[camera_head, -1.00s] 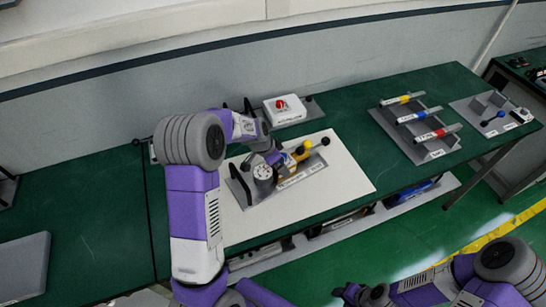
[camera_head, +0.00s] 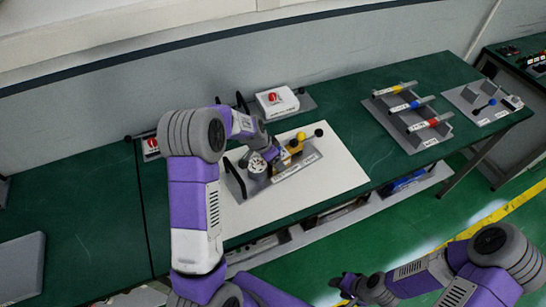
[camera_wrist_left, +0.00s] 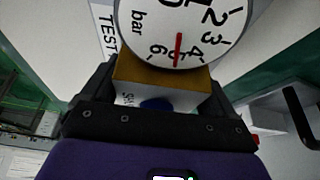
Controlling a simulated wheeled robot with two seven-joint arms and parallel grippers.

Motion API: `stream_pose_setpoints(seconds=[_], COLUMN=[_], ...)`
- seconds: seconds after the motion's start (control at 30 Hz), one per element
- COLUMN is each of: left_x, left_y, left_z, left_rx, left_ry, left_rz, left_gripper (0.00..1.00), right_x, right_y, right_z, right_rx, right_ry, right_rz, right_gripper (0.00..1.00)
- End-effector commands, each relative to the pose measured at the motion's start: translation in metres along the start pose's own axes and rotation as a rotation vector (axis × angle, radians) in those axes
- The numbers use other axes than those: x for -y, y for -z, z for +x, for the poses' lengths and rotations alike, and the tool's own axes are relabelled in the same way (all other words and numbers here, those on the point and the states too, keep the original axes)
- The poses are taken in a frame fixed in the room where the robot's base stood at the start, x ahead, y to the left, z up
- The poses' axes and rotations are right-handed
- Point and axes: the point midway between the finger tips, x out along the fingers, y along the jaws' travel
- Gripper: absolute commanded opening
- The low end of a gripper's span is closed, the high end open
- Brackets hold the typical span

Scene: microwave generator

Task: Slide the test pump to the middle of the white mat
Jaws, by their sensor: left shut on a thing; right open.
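The test pump (camera_head: 291,172) is a grey base plate with a white round gauge, brass-yellow parts and a black-knobbed lever. It lies on the white mat (camera_head: 325,178), towards the mat's back left, with bare mat in front and to the right. My left gripper (camera_head: 271,152) reaches down onto the pump and is shut on it. In the left wrist view the jaws hold a brass block (camera_wrist_left: 160,82) below the gauge (camera_wrist_left: 178,30). My arm hides the mat's left edge. My right gripper (camera_head: 340,287) is open and empty, in front of the bench, away from the pump.
A white box with a red knob (camera_head: 277,99) stands just behind the mat. A rack with several coloured-band tools (camera_head: 411,116) stands to the right, with another grey tray (camera_head: 484,104) beyond it. A lower shelf (camera_head: 360,205) runs below the green bench's front edge.

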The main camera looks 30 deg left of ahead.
Motion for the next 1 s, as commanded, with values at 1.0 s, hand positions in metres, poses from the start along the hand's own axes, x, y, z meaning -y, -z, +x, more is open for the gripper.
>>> stream_pose_setpoints(seconds=[1.0], left_x=[-0.032], left_y=[0.01], left_z=[0.004], left_rx=[0.0], left_ry=[-0.002], left_rz=[0.004], left_gripper=[0.22], right_x=[-0.001], right_y=[0.0], right_z=[0.002], right_rx=[0.0], right_ry=[0.0], right_rz=[0.0], right_gripper=[0.47])
